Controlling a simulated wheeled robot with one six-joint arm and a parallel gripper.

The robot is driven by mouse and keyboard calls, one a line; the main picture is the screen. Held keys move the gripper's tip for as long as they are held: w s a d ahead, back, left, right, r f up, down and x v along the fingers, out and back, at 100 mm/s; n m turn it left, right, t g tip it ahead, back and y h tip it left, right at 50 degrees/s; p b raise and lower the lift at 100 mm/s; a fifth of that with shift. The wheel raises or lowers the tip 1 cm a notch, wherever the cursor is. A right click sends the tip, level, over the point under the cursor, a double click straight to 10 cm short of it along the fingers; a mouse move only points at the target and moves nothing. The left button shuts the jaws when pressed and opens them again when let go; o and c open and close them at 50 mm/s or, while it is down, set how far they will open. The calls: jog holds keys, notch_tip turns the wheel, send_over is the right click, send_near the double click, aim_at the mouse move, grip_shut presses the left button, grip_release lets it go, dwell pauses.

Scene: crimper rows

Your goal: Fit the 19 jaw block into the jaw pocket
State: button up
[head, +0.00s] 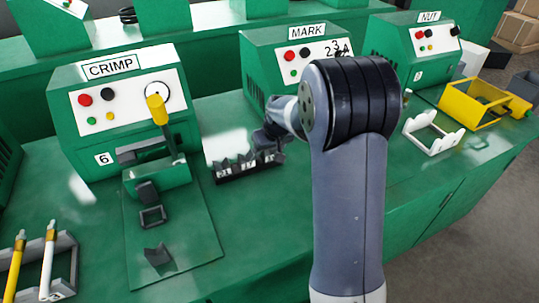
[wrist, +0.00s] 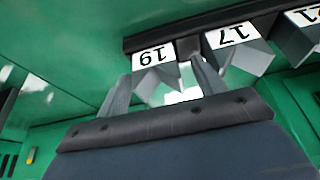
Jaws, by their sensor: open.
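The 19 jaw block (wrist: 158,83) is a grey notched block at the end of a dark rack (head: 247,173), behind a white label reading 19. In the wrist view my gripper (wrist: 165,88) is open, with one finger on each side of this block. I cannot tell whether the fingers touch it. In the head view my gripper (head: 268,138) is over the right end of the rack, partly hidden by my arm. The CRIMP machine (head: 118,110) stands to the left. A small dark square frame (head: 152,217) on its front plate may be the jaw pocket.
The 17 block (wrist: 240,58) sits beside the 19 block, with another beyond it. A loose grey notched block (head: 158,255) lies on the crimp plate. The MARK machine (head: 270,60) stands behind the rack. A white-and-yellow-handled tool stand (head: 62,270) is at the lower left.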

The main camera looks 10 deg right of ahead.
jog(key=shift+c, duration=0.2)
jog(key=c, duration=1.3)
